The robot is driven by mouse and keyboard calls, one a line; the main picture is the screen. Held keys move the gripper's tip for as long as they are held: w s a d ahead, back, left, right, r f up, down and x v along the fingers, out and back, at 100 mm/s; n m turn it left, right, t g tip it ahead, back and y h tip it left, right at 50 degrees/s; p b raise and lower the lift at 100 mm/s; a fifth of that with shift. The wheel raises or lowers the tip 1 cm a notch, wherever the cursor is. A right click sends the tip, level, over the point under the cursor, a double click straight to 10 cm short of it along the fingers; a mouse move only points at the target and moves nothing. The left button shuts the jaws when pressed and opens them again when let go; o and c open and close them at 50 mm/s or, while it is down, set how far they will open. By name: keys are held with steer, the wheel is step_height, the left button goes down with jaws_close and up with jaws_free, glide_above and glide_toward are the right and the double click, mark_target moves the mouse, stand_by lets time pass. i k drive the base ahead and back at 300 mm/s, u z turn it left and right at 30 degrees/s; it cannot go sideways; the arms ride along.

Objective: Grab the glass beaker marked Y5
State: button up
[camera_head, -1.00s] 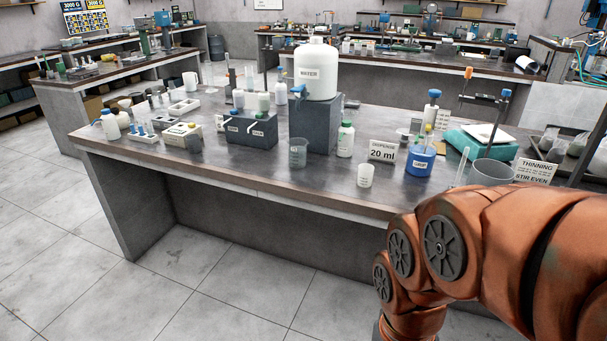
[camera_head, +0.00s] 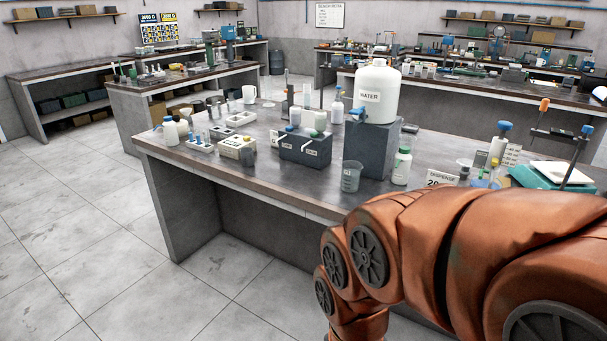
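A clear glass beaker (camera_head: 351,177) stands upright on the dark bench top (camera_head: 270,179), near its front edge and in front of the grey block under the water tank. No Y5 mark can be read on it at this size. My orange arm fills the lower right of the view and hides the bench's right front part. My gripper is not in view.
The white water tank (camera_head: 377,92) stands on a grey block (camera_head: 368,150). A green-capped bottle (camera_head: 402,166) is just right of the beaker. A dark holder (camera_head: 305,149) with bottles, a small beige device (camera_head: 238,149) and white bottles (camera_head: 171,131) stand to the left. Floor at left is clear.

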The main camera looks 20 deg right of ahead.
mark_target(351, 177)
steer(key=u, duration=0.05)
steer(key=i, duration=1.1)
steer(key=z, duration=0.55)
